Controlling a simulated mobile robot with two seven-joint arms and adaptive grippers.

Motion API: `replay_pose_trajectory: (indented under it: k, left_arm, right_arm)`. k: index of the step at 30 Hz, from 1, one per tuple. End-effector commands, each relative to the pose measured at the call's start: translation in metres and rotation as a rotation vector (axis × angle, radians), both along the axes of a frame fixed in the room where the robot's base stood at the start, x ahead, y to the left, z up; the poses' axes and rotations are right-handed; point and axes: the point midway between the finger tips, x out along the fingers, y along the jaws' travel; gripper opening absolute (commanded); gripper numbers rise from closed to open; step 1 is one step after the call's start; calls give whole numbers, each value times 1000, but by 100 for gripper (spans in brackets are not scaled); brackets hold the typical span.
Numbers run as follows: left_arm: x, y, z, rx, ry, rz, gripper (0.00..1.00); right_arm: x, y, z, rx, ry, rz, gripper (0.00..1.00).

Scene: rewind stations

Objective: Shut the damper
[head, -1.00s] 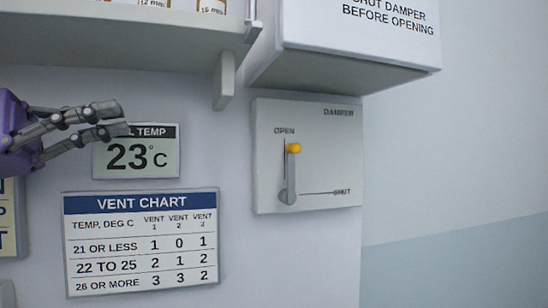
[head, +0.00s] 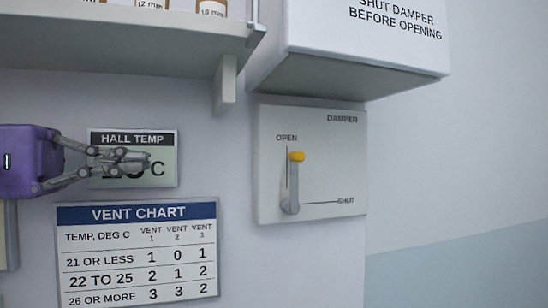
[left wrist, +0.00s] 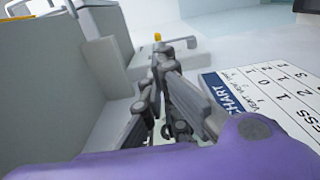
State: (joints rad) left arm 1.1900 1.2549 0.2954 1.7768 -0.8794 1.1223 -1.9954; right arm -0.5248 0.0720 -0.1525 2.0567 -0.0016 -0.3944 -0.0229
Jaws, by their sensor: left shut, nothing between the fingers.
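The damper panel (head: 330,180) is a light grey plate on the wall, marked OPEN at the top and SHUT at the lower right. Its grey lever (head: 293,185) with a yellow knob (head: 297,156) stands upright, pointing at OPEN. My left gripper (head: 147,163) is shut and empty, in front of the hall temperature display, left of the damper and apart from it. In the left wrist view the shut fingers (left wrist: 158,62) point toward the yellow knob (left wrist: 158,37), which shows just beyond them. My right gripper is not in view.
The hall temperature display (head: 105,170) is partly hidden by my gripper. A vent chart (head: 135,250) hangs below it. A shelf (head: 120,45) with a bracket and a white box (head: 365,40) reading "SHUT DAMPER BEFORE OPENING" jut out above. The wall right of the damper is bare.

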Motion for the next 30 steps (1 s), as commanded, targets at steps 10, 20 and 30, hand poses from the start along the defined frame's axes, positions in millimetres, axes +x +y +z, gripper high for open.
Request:
replay_pose_trajectory:
  k: [10, 20, 30]
  left_arm:
    - [22, -74, 5, -1, -4, -5, 0]
    - [43, -144, 6, -1, -6, -5, 0]
    - [62, -194, 5, -3, -2, -1, 0]
  right_arm:
    - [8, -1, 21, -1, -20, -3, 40]
    - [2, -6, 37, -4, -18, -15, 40]
    - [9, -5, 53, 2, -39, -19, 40]
